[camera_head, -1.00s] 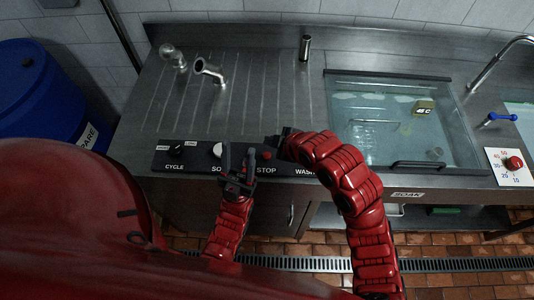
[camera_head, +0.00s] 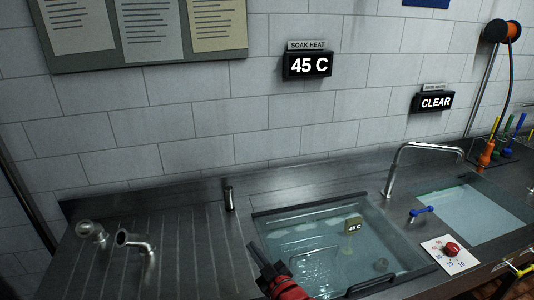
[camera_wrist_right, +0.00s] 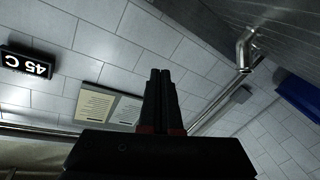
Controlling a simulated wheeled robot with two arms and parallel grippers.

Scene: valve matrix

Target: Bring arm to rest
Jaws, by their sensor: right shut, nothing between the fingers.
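My right gripper (camera_head: 262,257) shows at the bottom of the head view, with a short piece of its red arm behind it. It is over the counter's front area, just left of the water-filled soak basin (camera_head: 340,240). In the right wrist view the black fingers (camera_wrist_right: 160,95) point up side by side, shut and empty, with the wall behind them. They touch nothing that I can see. My left gripper is not in view.
Two metal pipe fittings (camera_head: 135,243) stand on the ridged drainboard at left. A tap (camera_head: 395,165), a blue lever (camera_head: 421,211) and a red dial (camera_head: 452,249) are at right. Wall displays read 45 C (camera_head: 308,65) and CLEAR (camera_head: 434,102).

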